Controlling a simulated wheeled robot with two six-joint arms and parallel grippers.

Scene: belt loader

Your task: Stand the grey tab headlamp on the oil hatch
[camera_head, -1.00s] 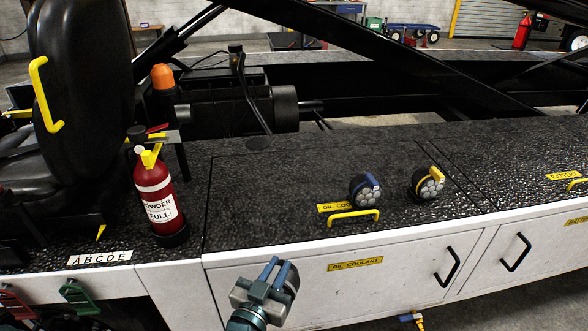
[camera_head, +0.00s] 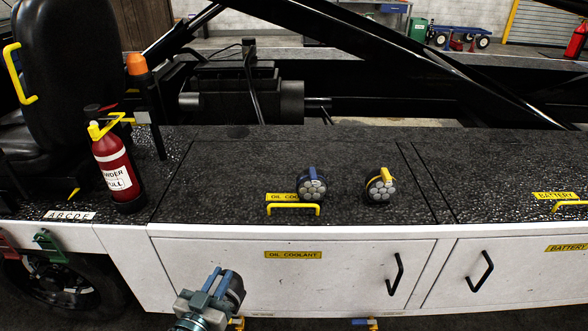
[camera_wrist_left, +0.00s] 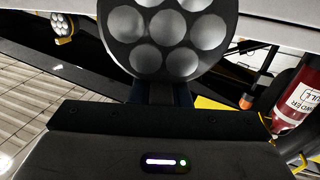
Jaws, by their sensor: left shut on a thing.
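My left gripper (camera_head: 219,281) is shut on a round black headlamp (camera_head: 235,288), in front of the white cabinet side and below the deck edge. The headlamp's cluster of round lenses (camera_wrist_left: 165,30) fills the upper middle of the left wrist view. Its tab is hidden in the jaws, so I cannot tell its colour. The oil hatch (camera_head: 220,180) is the black speckled deck panel with a yellow handle (camera_head: 293,206) at its front edge. A blue tab headlamp (camera_head: 312,186) and a yellow tab headlamp (camera_head: 379,188) stand on its right part. My right gripper is not in view.
A red fire extinguisher (camera_head: 115,172) stands left of the hatch. The hatch's left and middle are clear. The battery panel (camera_head: 500,175) lies to the right. Black door handles (camera_head: 395,274) stick out from the white cabinet front. A dark beam crosses behind the deck.

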